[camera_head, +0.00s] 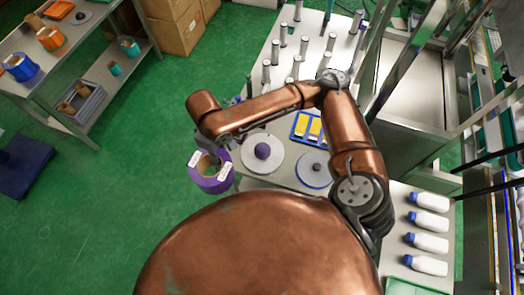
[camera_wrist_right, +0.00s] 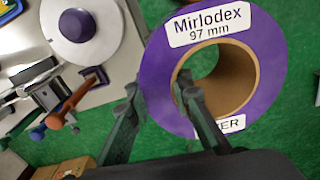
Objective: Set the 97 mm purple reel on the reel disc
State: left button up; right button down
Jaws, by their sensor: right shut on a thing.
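The purple reel (camera_head: 224,181) has a tan cardboard core and white labels. In the right wrist view the reel (camera_wrist_right: 265,70) reads "Mirlodex 97 mm". My right gripper (camera_head: 210,160) is shut on its ring wall; in the wrist view one finger of the gripper (camera_wrist_right: 158,88) is in the core and the other outside the rim. The reel is held over the green floor, left of the bench. A pale round disc with a purple hub (camera_head: 262,151) sits at the bench's left edge, bare of any reel; this disc (camera_wrist_right: 112,22) also shows in the wrist view. My left gripper is out of view.
A second disc (camera_head: 314,184) with a blue rim and dark knob lies to the right. A blue tray (camera_head: 293,128) with yellow items is behind. Several upright cylinders (camera_head: 331,42) fill the back. White bottles (camera_head: 430,224) lie at right. A shelf (camera_head: 120,58) with reels stands far left.

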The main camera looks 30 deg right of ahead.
jog(key=n, duration=0.1)
jog(key=d+n, duration=0.1)
jog(key=n, duration=0.1)
jog(key=n+p, duration=0.1)
jog(key=shift+w+d, duration=0.15)
jog(key=shift+d, duration=0.15)
jog(key=n+p, duration=0.6)
jog(key=n, duration=2.2)
send_over(254, 160)
notch_tip(254, 160, down, 2)
jog(key=f, duration=0.1)
jog(key=shift+f, duration=4.35)
jog(key=shift+f, duration=0.1)
